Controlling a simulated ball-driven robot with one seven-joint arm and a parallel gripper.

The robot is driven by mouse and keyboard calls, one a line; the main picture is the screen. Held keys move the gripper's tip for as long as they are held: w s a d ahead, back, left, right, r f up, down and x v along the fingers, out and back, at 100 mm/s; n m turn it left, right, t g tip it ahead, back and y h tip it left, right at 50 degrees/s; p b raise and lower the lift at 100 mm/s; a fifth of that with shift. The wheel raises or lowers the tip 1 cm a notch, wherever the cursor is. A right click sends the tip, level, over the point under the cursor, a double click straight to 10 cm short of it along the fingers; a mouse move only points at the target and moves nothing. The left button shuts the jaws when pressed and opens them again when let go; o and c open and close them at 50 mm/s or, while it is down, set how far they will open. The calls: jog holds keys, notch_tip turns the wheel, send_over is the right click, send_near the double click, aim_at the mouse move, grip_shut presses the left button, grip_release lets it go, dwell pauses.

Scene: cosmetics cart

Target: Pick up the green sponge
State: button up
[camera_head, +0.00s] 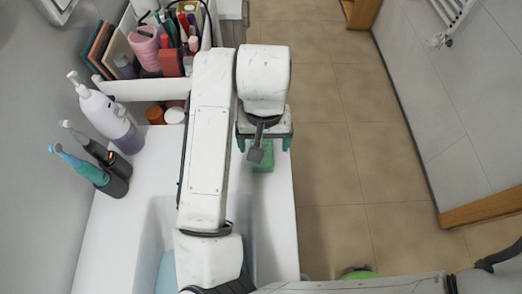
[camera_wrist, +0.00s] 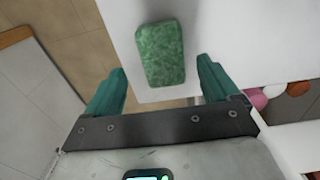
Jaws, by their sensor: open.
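The green sponge (camera_wrist: 160,54) is a rounded rectangular block with a mottled surface. It lies on the white top, near the edge of it, in the wrist view. In the head view the sponge (camera_head: 263,158) is partly hidden below my gripper (camera_head: 263,146). My gripper, also seen in the wrist view (camera_wrist: 160,90), is open with its teal fingers wide apart. The sponge appears between and beyond the two fingertips, and nothing is held. I cannot tell the exact height of the fingers above it.
A pump bottle (camera_head: 107,115) and two electric toothbrushes (camera_head: 105,178) stand on the white top (camera_head: 141,214) at left. A cosmetics organizer (camera_head: 137,88) with several items stands at the back.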

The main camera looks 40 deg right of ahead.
notch_tip(320, 180, down, 5)
jog(key=shift+w+a+r+p, duration=0.1)
jog(key=shift+w+a+p, duration=0.05)
jog(key=shift+p, duration=0.25)
jog(key=shift+c, duration=0.4)
jog(key=c, duration=1)
jog(key=shift+o, duration=0.2)
jog(key=shift+r, duration=0.15)
jog(key=shift+r, duration=0.55)
jog(key=s+d+r, duration=0.6)
jog(key=s+r, duration=0.5)
jog(key=s, duration=0.1)
jog(key=shift+s+r, duration=0.35)
